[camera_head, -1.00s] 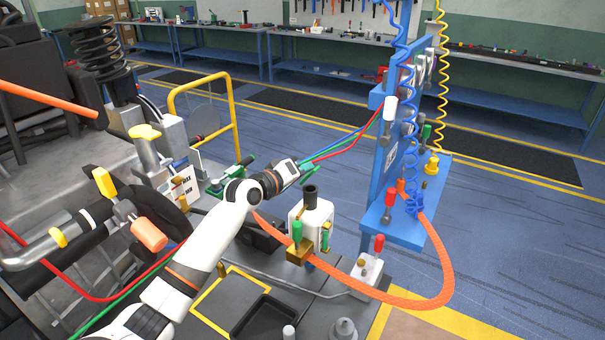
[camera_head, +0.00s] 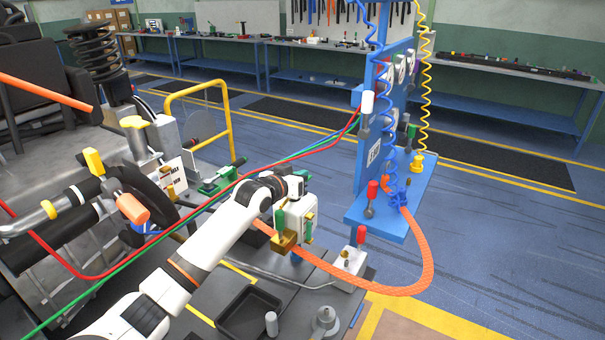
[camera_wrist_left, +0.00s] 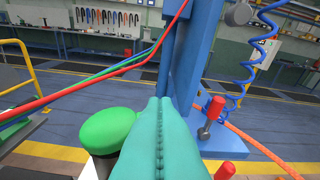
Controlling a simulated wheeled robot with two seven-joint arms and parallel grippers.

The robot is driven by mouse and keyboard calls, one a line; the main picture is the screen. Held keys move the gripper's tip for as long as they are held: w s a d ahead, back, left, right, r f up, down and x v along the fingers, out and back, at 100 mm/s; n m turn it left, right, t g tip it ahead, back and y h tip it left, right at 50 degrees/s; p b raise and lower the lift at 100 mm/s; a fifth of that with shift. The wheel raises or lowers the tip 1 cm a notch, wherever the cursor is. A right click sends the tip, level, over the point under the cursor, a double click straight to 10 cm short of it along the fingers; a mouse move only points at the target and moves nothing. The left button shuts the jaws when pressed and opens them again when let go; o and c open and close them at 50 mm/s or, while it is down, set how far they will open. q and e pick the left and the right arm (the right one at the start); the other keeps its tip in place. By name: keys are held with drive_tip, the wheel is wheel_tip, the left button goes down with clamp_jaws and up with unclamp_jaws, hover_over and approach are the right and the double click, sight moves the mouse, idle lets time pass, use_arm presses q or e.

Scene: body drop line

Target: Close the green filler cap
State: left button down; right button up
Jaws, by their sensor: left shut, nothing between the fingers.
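The green filler cap (camera_wrist_left: 108,130) shows in the left wrist view as a round green disc, just left of my left gripper's fingers. My right gripper is not in view.
A blue stand (camera_head: 380,135) with coiled hoses rises right of the reservoir. Red and green hoses (camera_head: 250,172) run across behind my left gripper. An orange hose (camera_head: 425,262) loops around the front. A black tray (camera_head: 248,312) lies nearer me.

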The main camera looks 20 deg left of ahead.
use_arm(q)
drive_tip(key=shift+d+f, duration=0.1)
drive_tip(key=shift+f, duration=0.5)
drive_tip(key=shift+d, duration=0.1)
